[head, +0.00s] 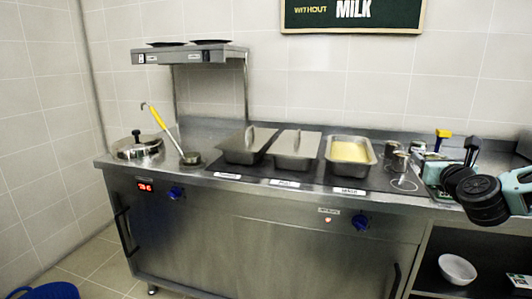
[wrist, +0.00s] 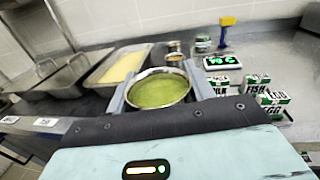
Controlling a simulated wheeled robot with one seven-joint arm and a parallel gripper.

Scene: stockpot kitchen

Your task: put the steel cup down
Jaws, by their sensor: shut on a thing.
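The steel cup (wrist: 160,74) is between the two fingers of my gripper (wrist: 160,88) in the wrist view. Its round rim faces the camera and green contents fill much of the inside. My gripper is shut on it. In the head view my gripper (head: 466,163) is at the right end of the steel counter (head: 180,183). The held cup cannot be made out there, hidden by my arm. What lies under the cup is hidden, so I cannot tell whether it touches the counter.
Small steel cups (head: 399,161) stand left of my gripper. A pan with yellow contents (head: 350,151) and two lidded pans (head: 295,143) are further left. Several labelled cartons (wrist: 257,83) and a scale with a green display (wrist: 219,62) stand right of the held cup.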

